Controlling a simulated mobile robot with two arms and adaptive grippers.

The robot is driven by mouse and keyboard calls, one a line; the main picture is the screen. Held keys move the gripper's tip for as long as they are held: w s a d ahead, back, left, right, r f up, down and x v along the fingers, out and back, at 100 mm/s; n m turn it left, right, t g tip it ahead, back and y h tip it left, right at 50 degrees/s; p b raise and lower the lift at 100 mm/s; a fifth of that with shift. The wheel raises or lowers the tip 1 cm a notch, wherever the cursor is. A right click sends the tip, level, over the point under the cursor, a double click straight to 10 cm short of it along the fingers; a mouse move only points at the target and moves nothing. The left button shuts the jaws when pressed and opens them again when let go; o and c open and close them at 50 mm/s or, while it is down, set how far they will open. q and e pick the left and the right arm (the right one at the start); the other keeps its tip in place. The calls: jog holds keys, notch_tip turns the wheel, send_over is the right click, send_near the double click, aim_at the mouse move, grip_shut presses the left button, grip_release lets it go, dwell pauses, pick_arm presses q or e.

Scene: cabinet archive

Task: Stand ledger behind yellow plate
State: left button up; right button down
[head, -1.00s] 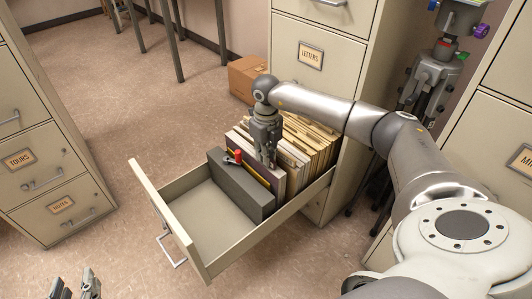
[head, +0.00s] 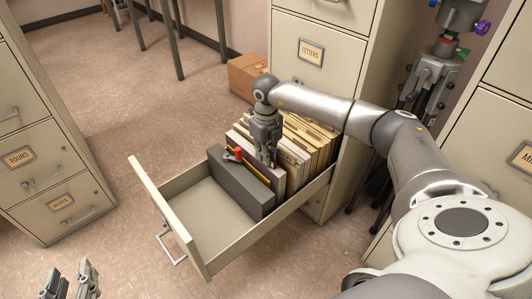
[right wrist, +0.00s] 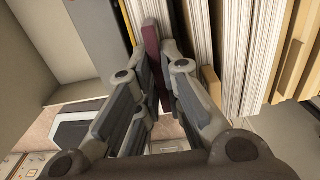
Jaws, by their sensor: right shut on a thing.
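The maroon ledger (right wrist: 153,48) stands upright between the fingers of my right gripper (right wrist: 158,75) in the right wrist view. In the head view that gripper (head: 265,158) points down into the open drawer (head: 207,222), shut on the ledger (head: 263,173). The yellow plate (head: 233,170) shows as a thin strip between the ledger and a dark grey block; it also shows in the right wrist view (right wrist: 96,22). The ledger's lower part is hidden. My left gripper (head: 72,284) is empty and open at the bottom left, away from the drawer.
Cream folders (head: 308,140) fill the drawer's back, close behind the ledger. The grey block (head: 240,188) stands in front, with a red-topped piece (head: 238,155) near its top. The drawer's front part is empty. A cardboard box (head: 247,78) sits on the floor behind.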

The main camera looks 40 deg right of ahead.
pick_arm(q)
jog(key=shift+s+f, duration=0.1)
jog(key=shift+f, duration=0.15)
pick_arm(e)
jog(key=c, duration=1.5)
grip_release()
pick_arm(q)
jog(key=shift+a, duration=0.1)
pick_arm(e)
jog(key=shift+f, duration=0.1)
jog(key=shift+f, duration=0.1)
pick_arm(q)
jog(key=shift+g, duration=0.3)
pick_arm(e)
jog(key=shift+r, duration=0.2)
